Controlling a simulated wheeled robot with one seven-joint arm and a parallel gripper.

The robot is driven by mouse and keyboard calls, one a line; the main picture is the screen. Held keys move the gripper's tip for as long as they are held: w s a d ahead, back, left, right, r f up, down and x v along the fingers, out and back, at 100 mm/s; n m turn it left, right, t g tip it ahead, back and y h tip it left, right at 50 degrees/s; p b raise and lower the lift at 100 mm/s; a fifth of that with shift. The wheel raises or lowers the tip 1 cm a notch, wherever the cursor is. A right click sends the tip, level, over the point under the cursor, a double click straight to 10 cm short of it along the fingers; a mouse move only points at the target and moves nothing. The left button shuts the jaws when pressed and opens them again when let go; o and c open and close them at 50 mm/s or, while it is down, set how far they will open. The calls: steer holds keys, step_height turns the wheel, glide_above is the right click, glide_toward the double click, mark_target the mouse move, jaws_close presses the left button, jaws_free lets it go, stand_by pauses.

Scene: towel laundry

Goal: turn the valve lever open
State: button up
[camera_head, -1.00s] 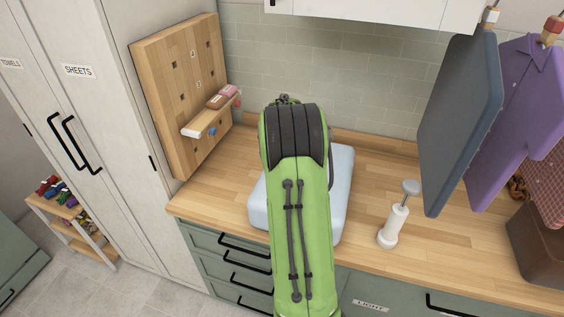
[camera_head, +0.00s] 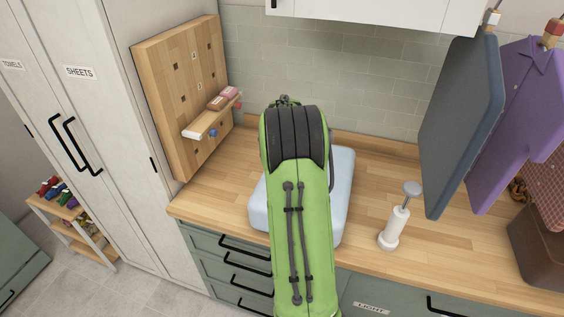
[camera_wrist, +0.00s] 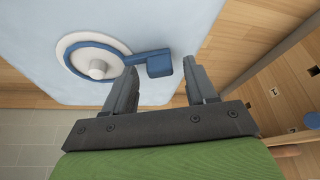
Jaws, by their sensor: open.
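The valve lever (camera_wrist: 150,62) is blue and shows in the wrist view. It runs from a round white and blue valve hub (camera_wrist: 97,68) out to the right and ends in a block-like tip. The valve sits on a pale blue box (camera_wrist: 150,25), which also shows in the head view (camera_head: 342,190), partly behind my green arm. My gripper (camera_wrist: 162,75) is open, with one finger on each side of the lever's tip in the picture. I cannot tell whether either finger touches it. In the head view my arm hides the gripper and the lever.
A wooden pegboard (camera_head: 185,85) with a small shelf stands at the left. A white pump bottle (camera_head: 394,228) stands on the wooden counter (camera_head: 450,240) right of the box. Grey (camera_head: 465,120) and purple (camera_head: 515,125) garments hang at the right.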

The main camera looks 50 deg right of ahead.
steer(key=v, duration=1.5)
steer(key=shift+p, duration=0.3)
steer(key=shift+s+a+r, duration=0.1)
steer(key=shift+s+r, duration=0.05)
